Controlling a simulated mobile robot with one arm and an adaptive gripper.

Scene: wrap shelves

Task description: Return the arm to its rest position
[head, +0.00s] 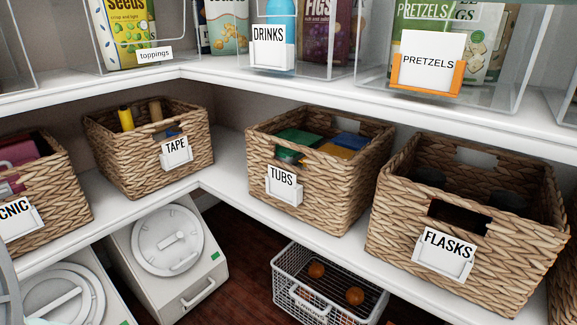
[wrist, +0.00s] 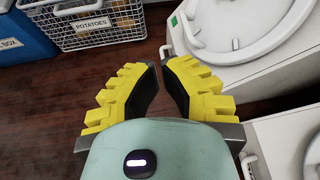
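My gripper (wrist: 160,72) shows in the wrist view, with yellow stepped fingers and black inner pads. The fingers are apart with bare floor visible between them, and nothing is held. The gripper points over the dark wood floor, beside a white round-lidded machine (wrist: 235,20) on the right. In the head view a pale curved piece at the lower left edge may be part of my arm; the gripper itself does not show there.
Wicker baskets labelled TAPE (head: 130,170), TUBS (head: 335,190) and FLASKS (head: 510,262) line the middle shelf. Clear bins stand on the upper shelf. Below are white machines (head: 165,285) and a wire basket (head: 290,280). A POTATOES basket (wrist: 120,32) stands on the floor.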

